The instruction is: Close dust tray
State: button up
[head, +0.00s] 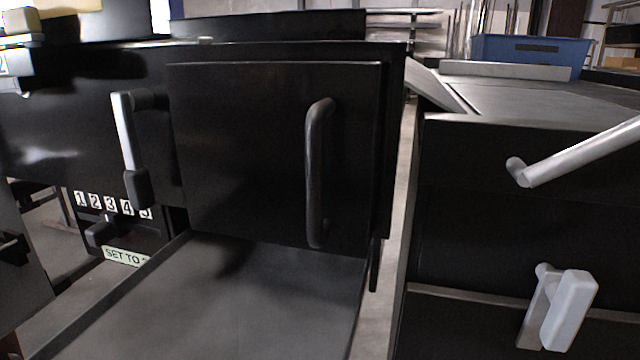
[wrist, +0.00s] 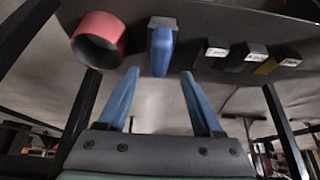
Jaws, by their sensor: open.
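The dust tray appears to be the flat dark grey tray (head: 215,300) with a thin raised rim in the head view. It sticks out toward me from beneath a closed black door (head: 245,150), and it looks empty. Its near end is cut off by the picture's bottom edge. My gripper (wrist: 160,76) shows in the wrist view with its two blue fingers spread apart and nothing between them. The tray cannot be made out in the wrist view, and my gripper is not seen in the head view, so their distance cannot be told.
The door has a dark upright handle (head: 319,172), with a grey-tipped lever (head: 128,140) to its left. A right-hand cabinet carries a silver bar (head: 580,152) and a pale handle (head: 567,308). A red ring (wrist: 100,38) and blue lever (wrist: 161,50) lie beyond my fingers.

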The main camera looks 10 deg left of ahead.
aim_at(203, 295)
jog(key=k+j, duration=0.1)
jog(key=k, duration=0.65)
jog(key=k+j, duration=0.1)
jog(key=k, duration=0.65)
